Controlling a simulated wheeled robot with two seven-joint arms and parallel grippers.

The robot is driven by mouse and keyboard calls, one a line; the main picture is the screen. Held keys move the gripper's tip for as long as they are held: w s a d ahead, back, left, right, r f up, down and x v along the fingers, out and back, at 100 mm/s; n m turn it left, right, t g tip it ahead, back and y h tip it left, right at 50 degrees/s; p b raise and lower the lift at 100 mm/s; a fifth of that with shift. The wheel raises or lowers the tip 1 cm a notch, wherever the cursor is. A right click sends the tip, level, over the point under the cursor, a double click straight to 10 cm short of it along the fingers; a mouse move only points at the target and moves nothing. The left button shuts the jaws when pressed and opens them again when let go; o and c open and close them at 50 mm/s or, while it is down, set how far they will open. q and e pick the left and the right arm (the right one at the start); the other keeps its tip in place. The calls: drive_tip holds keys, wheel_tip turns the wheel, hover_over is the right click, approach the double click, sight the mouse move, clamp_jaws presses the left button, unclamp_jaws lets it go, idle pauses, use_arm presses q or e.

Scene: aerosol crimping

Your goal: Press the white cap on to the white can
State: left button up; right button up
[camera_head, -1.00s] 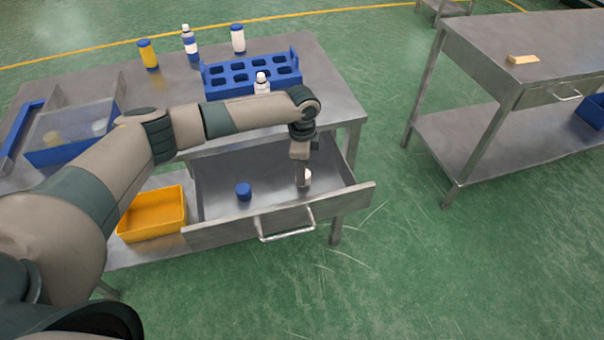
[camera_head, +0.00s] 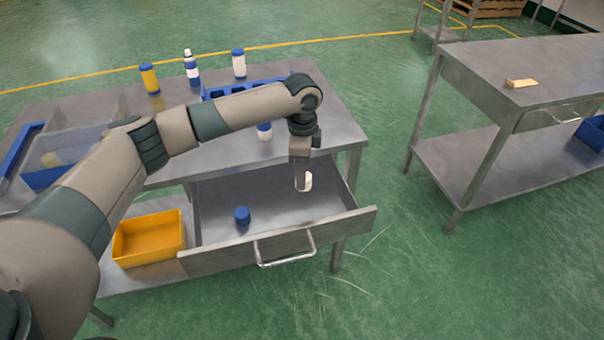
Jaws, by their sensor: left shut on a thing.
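The white cap (camera_head: 308,181) is between the fingertips of my left gripper (camera_head: 302,179), which points down over the open drawer. My left gripper is shut on the cap, which appears lifted above the drawer floor. A white can with a blue band (camera_head: 264,131) stands on the table in front of the blue rack. Its upper part is hidden behind my left forearm, so I cannot see its top now. My right gripper is not in view.
The open drawer (camera_head: 216,257) holds a blue cap (camera_head: 242,215). The blue rack (camera_head: 213,92) is partly behind my arm. Yellow (camera_head: 149,78), blue-and-white (camera_head: 192,68) and white (camera_head: 239,64) containers stand at the back. A yellow bin (camera_head: 149,238) sits left of the drawer.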

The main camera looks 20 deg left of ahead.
use_arm(q)
drive_tip(key=shift+s+r, duration=0.1)
drive_tip(key=shift+r, duration=0.1)
drive_tip(key=s+r+n+p, duration=0.8)
drive_tip(key=s+r+n, duration=0.7)
drive_tip(key=s, duration=0.5)
drive_tip(key=shift+s+a+r+n, duration=0.25)
drive_tip(key=shift+a+r, duration=0.2)
drive_tip(key=shift+r, duration=0.25)
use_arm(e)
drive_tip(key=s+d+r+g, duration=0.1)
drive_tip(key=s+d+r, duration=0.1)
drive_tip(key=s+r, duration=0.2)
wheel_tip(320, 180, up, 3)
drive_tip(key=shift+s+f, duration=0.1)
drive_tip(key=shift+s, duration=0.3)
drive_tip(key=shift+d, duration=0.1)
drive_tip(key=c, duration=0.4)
use_arm(q)
drive_tip(key=shift+w+d, duration=0.1)
drive_tip(key=shift+d, duration=0.05)
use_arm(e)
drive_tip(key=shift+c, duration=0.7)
